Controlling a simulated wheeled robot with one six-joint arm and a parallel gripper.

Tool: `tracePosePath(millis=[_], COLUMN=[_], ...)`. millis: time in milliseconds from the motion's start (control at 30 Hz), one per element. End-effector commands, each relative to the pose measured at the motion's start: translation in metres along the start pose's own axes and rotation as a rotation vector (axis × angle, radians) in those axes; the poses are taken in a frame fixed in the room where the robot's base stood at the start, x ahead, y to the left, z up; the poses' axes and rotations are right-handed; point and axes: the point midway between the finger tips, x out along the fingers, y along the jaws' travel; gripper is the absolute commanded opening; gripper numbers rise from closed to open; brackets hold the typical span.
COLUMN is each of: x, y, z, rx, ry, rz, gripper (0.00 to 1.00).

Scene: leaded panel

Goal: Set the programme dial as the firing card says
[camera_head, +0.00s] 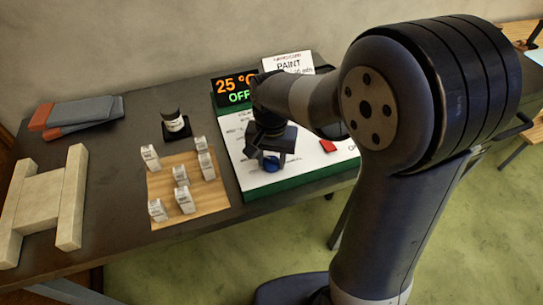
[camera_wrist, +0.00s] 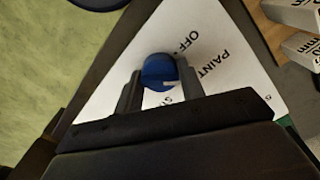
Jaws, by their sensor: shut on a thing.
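The blue programme dial (camera_wrist: 160,72) stands on a white panel (camera_wrist: 240,85) printed with words, of which OFF and PAINT can be read. A small white mark shows on the dial's lower right in the wrist view, toward lettering partly hidden by my jaw. My gripper (camera_wrist: 160,90) is shut on the dial, one finger on each side. In the head view the dial (camera_head: 270,163) shows below my gripper (camera_head: 271,152). The firing card (camera_head: 288,64) stands behind the panel and reads PAINT; its smaller print is partly hidden by my arm. The display (camera_head: 234,90) reads 25 °C and OFF.
A red button or block (camera_head: 328,146) sits on the panel's right side. Left of the panel, a wooden board (camera_head: 160,190) carries several small labelled blocks.

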Motion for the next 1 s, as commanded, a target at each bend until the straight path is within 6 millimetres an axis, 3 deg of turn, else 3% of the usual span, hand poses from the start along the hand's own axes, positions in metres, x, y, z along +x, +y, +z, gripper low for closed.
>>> tracePosePath(millis=[400,1000], x=[-0.0009,-0.0008], y=[-0.0004,-0.0004], z=[-0.0006,-0.0008], rx=[0.230,0.278], ry=[0.002,0.002], rz=[-0.001,-0.001], gripper=[0.15,0.15])
